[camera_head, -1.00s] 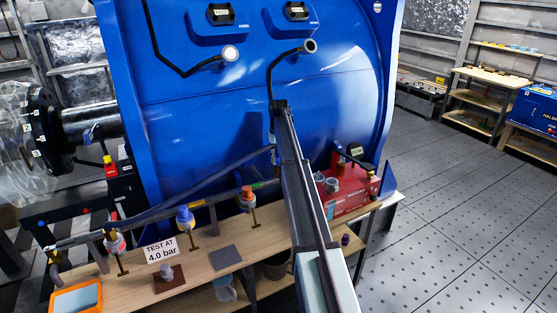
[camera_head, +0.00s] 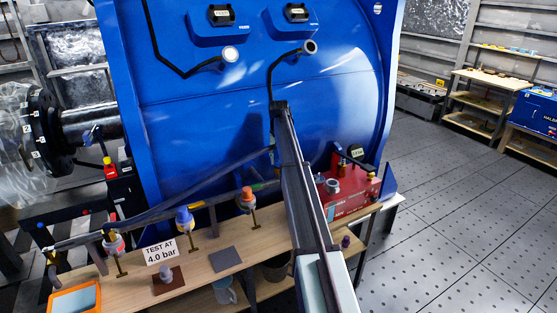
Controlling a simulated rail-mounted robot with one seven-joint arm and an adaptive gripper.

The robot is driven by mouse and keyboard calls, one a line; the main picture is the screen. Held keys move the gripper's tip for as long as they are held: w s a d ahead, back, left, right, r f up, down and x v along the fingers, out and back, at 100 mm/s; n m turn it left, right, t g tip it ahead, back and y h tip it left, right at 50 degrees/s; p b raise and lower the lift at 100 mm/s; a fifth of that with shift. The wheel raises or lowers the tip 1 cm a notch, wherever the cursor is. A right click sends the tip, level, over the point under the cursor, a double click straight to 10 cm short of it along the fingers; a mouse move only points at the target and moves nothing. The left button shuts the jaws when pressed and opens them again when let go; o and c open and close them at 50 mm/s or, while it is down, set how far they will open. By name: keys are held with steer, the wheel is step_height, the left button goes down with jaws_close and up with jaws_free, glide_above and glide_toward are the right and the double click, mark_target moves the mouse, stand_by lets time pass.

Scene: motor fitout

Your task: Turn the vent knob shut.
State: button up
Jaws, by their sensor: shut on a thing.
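I cannot single out the vent knob for certain. A red hand pump box (camera_head: 350,197) sits at the bench's right end, with a yellow-topped fitting (camera_head: 371,175) and a grey round fitting (camera_head: 332,186) on it. A pipe along the bench carries fittings with a blue top (camera_head: 184,216), an orange top (camera_head: 247,196) and a red-marked one (camera_head: 112,240). A long grey bar (camera_head: 306,205), which may be part of my arm, crosses the view and covers the pump's left side. I cannot make out my gripper's fingers; they may be hidden behind the bar.
A large blue motor housing (camera_head: 220,120) stands behind the wooden bench (camera_head: 205,265). On the bench are a "TEST AT 4.0 bar" sign (camera_head: 160,252), an orange-rimmed tray (camera_head: 75,300) and a dark plate (camera_head: 225,259). The floor (camera_head: 450,220) at right is clear.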

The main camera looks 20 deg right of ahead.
steer(key=shift+s+f, duration=0.1)
steer(key=o, duration=1.1)
steer(key=shift+o, duration=0.2)
step_height(320, 180, up, 12)
